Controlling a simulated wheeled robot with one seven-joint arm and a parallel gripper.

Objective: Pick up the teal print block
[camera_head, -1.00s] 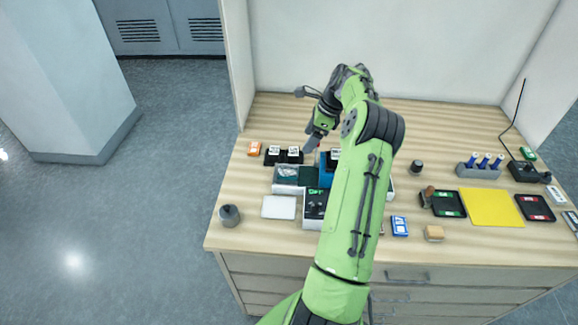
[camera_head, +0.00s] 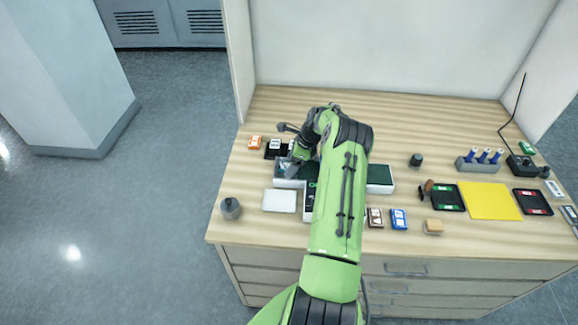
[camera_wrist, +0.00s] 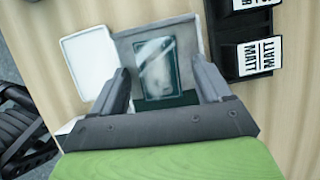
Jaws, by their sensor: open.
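The teal print block (camera_wrist: 155,68) is dark with a glossy, pale-reflecting top. In the wrist view it lies in a compartment of a grey tray (camera_wrist: 126,46). My gripper (camera_wrist: 161,74) is open over that compartment, with one finger on each side of the block and nothing held. I cannot tell whether the fingers touch the block or the tray walls. In the head view my gripper (camera_head: 294,164) is down at the tray's left end, and my arm hides the block and much of the tray.
A white square pad (camera_head: 279,200) lies close to the tray's near left. Black holders with white labels (camera_head: 273,148) stand just behind it. A grey weight (camera_head: 231,209) is at the left edge, and blue (camera_head: 398,219) and brown boxes (camera_head: 375,217) are in front. The back of the bench is clear.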

